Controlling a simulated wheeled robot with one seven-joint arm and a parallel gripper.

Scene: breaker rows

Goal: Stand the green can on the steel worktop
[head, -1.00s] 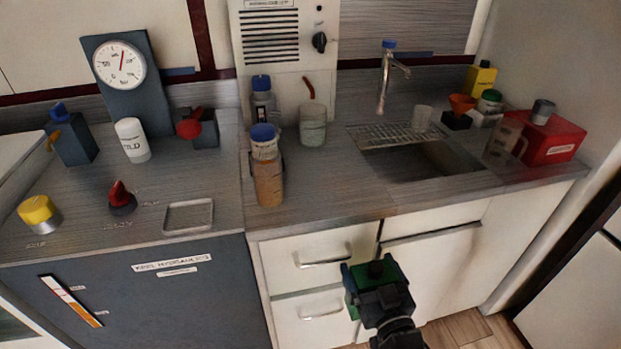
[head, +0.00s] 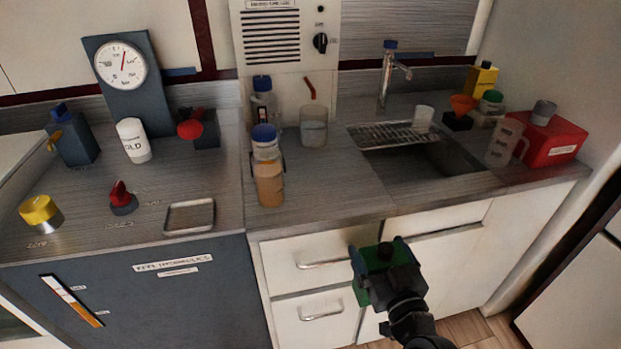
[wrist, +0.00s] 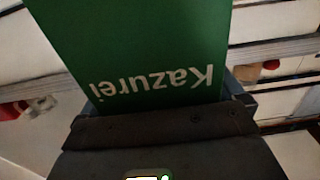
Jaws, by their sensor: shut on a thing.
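The green can (head: 362,292) is between the jaws of my gripper (head: 376,262), which is shut on it. In the head view the gripper covers most of the can. In the wrist view the can (wrist: 150,45) fills the upper middle, with the white word "Kazurei" upside down on it, and the gripper (wrist: 165,112) lies just below. The steel worktop (head: 335,190) is the grey brushed counter behind the gripper. In the head view the gripper and can show in front of the white drawers, below the worktop's front edge.
On the worktop stand an orange-brown bottle (head: 269,184), a blue-capped bottle (head: 264,140) and a glass beaker (head: 314,128). The sink (head: 425,160), a clear jug (head: 504,142) and a red box (head: 556,142) are at the right. The front middle is bare.

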